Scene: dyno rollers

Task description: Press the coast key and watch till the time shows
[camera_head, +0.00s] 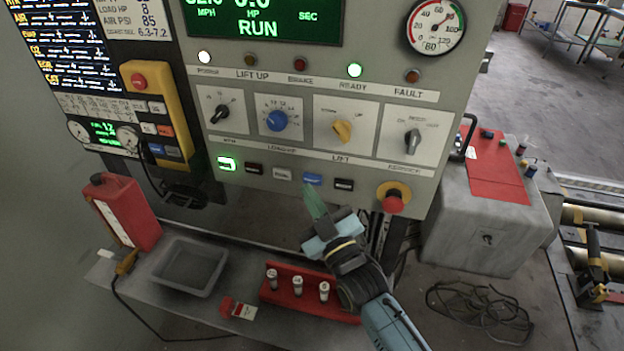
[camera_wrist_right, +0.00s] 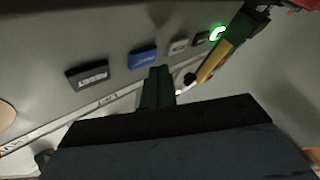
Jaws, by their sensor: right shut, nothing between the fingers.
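The control panel has a row of keys under the knobs. The blue key (camera_head: 312,179) is probably the coast key; its label is too small to read. It also shows in the right wrist view (camera_wrist_right: 143,58). My right gripper (camera_head: 313,200) is shut and empty, its green fingertips just below the blue key. In the right wrist view the fingertips (camera_wrist_right: 158,78) lie close to the blue key; I cannot tell whether they touch the panel. The green display (camera_head: 262,22) reads RUN, with 0.0 over HP; no number shows above SEC. My left gripper is out of view.
A dark key (camera_head: 344,184) and a grey key (camera_head: 282,173) flank the blue one. A red stop button (camera_head: 393,202) sticks out to the right. The leftmost key (camera_head: 228,163) glows green. Below are a grey tray (camera_head: 190,290) and a red holder (camera_head: 275,298).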

